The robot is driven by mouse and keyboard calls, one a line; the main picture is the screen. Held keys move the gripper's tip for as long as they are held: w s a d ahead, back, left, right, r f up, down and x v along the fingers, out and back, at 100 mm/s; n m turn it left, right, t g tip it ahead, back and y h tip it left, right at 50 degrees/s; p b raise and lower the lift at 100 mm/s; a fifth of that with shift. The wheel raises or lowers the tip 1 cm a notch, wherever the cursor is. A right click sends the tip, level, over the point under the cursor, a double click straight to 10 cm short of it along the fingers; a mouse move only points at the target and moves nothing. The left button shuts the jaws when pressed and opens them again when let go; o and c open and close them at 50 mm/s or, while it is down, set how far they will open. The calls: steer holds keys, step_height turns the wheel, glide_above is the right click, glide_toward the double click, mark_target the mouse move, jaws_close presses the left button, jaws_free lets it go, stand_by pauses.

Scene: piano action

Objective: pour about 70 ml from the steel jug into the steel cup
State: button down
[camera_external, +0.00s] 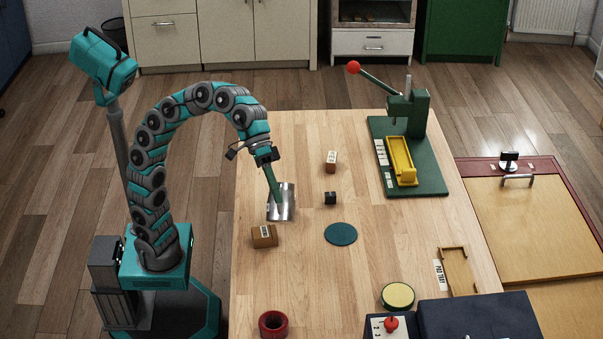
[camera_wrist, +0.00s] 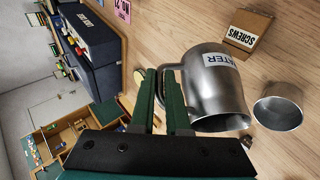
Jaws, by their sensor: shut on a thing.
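The steel jug (camera_wrist: 214,84), labelled WATER, is held by its handle in my gripper (camera_wrist: 160,84). In the wrist view its open mouth faces the lower edge of the picture, and the jug looks tilted. The jug also shows in the external view (camera_external: 283,204), below my gripper (camera_external: 277,192) and above the table. The steel cup (camera_wrist: 278,112) is just right of the jug in the wrist view, apart from it in the picture. I cannot pick out the cup in the external view; the jug may hide it. No stream or liquid level is visible.
A SCREWS box (camera_external: 264,236) stands near the jug. A black block (camera_external: 330,198), a red-brown block (camera_external: 331,162) and a teal disc (camera_external: 341,234) lie to the right. A green press (camera_external: 408,150) stands at the far right. Bare table (camera_external: 290,290) lies in front.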

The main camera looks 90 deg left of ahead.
steer(key=shift+d, duration=0.1)
stand_by(0.4)
steer(key=shift+d+f+y, duration=0.55)
steer(key=shift+f+y, duration=0.05)
steer(key=shift+y, duration=0.2)
steer(key=d+f+m+y, duration=0.2)
steer(key=d+f+y, duration=0.3)
steer(key=d+y, duration=0.1)
steer(key=shift+s+d+f+t+y, duration=0.15)
steer(key=shift+s+d+t+y, duration=0.2)
steer(key=shift+y, duration=0.15)
steer(key=shift+a, duration=0.15)
